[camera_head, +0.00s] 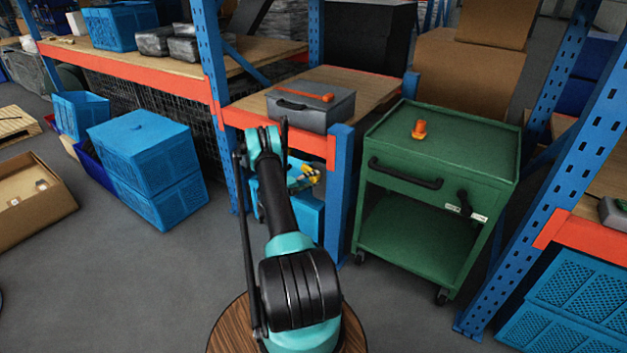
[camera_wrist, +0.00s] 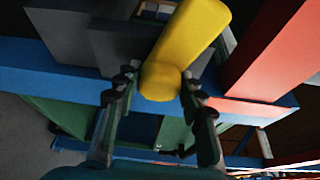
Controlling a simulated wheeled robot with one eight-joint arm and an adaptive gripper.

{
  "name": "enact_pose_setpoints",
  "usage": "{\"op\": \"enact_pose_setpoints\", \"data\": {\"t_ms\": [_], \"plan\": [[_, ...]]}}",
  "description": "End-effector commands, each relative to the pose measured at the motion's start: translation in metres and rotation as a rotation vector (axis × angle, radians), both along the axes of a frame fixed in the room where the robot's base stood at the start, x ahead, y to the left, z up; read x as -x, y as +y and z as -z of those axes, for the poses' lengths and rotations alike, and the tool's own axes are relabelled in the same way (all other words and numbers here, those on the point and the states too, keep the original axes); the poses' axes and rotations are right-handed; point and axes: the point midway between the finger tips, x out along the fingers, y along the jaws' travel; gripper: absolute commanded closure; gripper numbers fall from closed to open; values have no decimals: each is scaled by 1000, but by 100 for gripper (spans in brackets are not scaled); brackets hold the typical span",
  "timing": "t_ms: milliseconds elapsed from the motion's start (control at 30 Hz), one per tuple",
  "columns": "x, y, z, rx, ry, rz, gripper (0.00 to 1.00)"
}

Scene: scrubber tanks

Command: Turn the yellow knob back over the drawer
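The green drawer cabinet (camera_head: 440,190) stands on casters at the right in the head view. Its drawer has a black handle (camera_head: 405,174), and a small black latch-like part (camera_head: 464,204) with white labels sits at its right side. An orange knob-like piece (camera_head: 420,129) stands on its top. My gripper (camera_head: 303,178) is left of the cabinet, in front of the shelf, with yellow parts showing there. In the wrist view, a yellow cylindrical piece (camera_wrist: 190,45) lies between the two fingers (camera_wrist: 158,88) of my gripper. I cannot tell whether the fingers press on it.
A grey case (camera_head: 310,108) with an orange piece rests on the shelf. Blue crates (camera_head: 150,165) are at the left. The floor left of my base is clear.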

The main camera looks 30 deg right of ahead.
Motion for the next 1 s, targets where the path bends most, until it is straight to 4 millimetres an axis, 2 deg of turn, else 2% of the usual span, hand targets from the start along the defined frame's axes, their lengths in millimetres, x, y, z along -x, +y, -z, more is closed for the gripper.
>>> {"op": "enact_pose_setpoints", "data": {"t_ms": [33, 133, 400, 533, 667, 1000], "plan": [[0, 1, -1, 1, 0, -1, 54], [0, 0, 0, 0, 0, -1, 41], [0, 0, 0, 0, -1, 0, 41], [-1, 6, 0, -1, -1, -1, 41], [-1, 24, -1, -1, -1, -3, 41], [-1, 92, -3, 0, -1, -4, 41]]}}
